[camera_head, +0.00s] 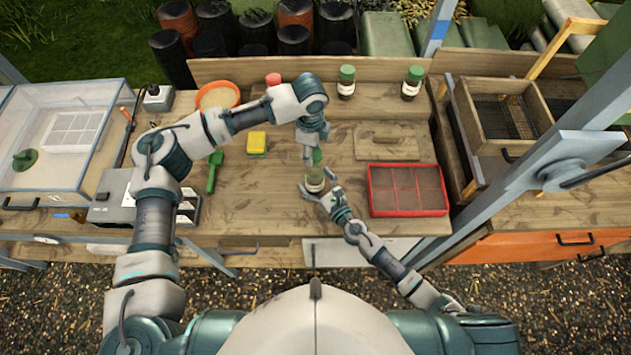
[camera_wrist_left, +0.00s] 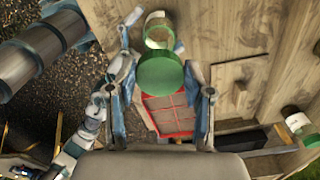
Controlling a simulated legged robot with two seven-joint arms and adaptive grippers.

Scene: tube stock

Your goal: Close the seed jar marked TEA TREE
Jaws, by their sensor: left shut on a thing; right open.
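An open glass jar (camera_head: 315,181) with a pale label stands on the wooden bench near its front; its label is too small to read. It also shows in the left wrist view (camera_wrist_left: 158,32). My left gripper (camera_head: 314,152) is shut on a green lid (camera_wrist_left: 160,75), held above the bench close to the jar, apart from its mouth as seen in the wrist view. The lid is partly hidden in the head view (camera_head: 317,157). My right gripper (camera_head: 317,189) is open at the jar, its fingers on either side; contact cannot be told.
Two green-lidded jars (camera_head: 346,83) (camera_head: 411,84) and a red-topped one (camera_head: 273,79) stand at the back. A red seed tray (camera_head: 372,212) lies right of the jar. A yellow sponge (camera_head: 257,139) and green scoop (camera_head: 215,171) lie left. A wooden board (camera_head: 387,142) lies behind.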

